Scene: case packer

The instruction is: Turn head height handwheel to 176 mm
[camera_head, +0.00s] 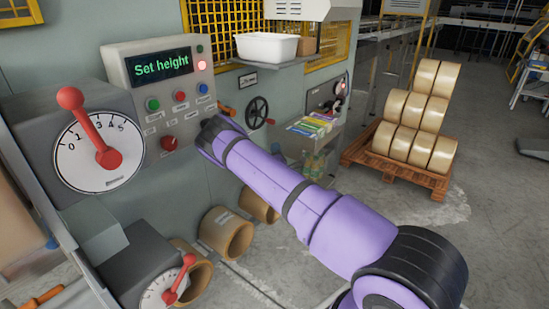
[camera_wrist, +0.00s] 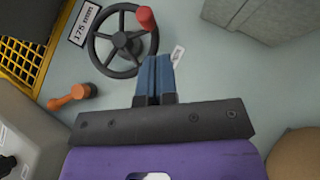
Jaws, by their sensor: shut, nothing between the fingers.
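The head height handwheel (camera_wrist: 120,40) is black and spoked, with a red knob (camera_wrist: 145,18) on its rim, at the top of the wrist view. A plate beside it (camera_wrist: 83,23) reads 175 mm. In the head view the wheel (camera_head: 257,113) is on the grey panel, just past the end of my arm. My gripper (camera_wrist: 154,60) has blue fingers, shut together and empty. Their tips are by the lower right rim of the wheel, below the knob. I cannot tell whether they touch it. In the head view my arm's wrist hides the fingers.
An orange crank handle (camera_wrist: 72,95) is left of my fingers in the wrist view. A control box (camera_head: 165,85) shows "Set height". Left of it is a dial with a red lever (camera_head: 95,150). A white bin (camera_head: 266,48) stands above the wheel. A pallet of rolls (camera_head: 395,165) stands right.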

